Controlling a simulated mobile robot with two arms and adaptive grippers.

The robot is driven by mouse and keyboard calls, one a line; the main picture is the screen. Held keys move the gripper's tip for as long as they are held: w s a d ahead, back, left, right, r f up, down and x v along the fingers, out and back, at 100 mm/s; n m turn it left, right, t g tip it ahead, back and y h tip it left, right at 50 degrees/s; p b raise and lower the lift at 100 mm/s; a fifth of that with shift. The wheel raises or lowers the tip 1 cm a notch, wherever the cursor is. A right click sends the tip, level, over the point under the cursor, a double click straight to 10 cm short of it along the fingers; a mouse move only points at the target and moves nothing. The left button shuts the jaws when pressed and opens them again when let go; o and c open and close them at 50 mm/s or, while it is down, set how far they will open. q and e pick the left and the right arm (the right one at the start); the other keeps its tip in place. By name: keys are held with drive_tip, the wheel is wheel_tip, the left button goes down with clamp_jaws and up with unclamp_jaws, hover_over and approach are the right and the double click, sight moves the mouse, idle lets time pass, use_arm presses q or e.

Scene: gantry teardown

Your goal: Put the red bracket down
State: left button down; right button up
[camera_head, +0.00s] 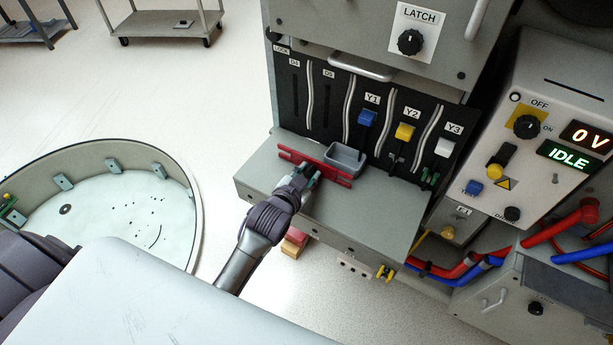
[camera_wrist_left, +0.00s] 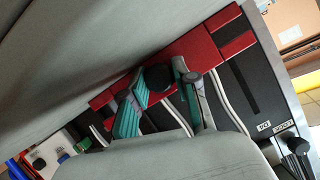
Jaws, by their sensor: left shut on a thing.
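The red bracket (camera_head: 335,175) is a long flat bar over the grey ledge (camera_head: 375,215) in front of the black slotted panel. My left gripper (camera_head: 305,172) is shut on it near its middle. In the left wrist view the bracket (camera_wrist_left: 208,58) runs diagonally, with a black knob (camera_wrist_left: 158,77) between the teal-padded fingers of the gripper (camera_wrist_left: 160,90). I cannot tell whether the bracket touches the ledge. My right gripper is not in view.
A small grey tray (camera_head: 346,158) sits on the ledge just behind the bracket. The ledge's right part is bare. A round bin (camera_head: 190,215) stands at left.

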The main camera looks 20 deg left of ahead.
use_arm(q)
drive_tip(key=shift+w+a+r, duration=0.1)
drive_tip(key=c, duration=1.3)
unclamp_jaws()
drive_tip(key=shift+s, duration=0.25)
drive_tip(key=shift+o, duration=0.7)
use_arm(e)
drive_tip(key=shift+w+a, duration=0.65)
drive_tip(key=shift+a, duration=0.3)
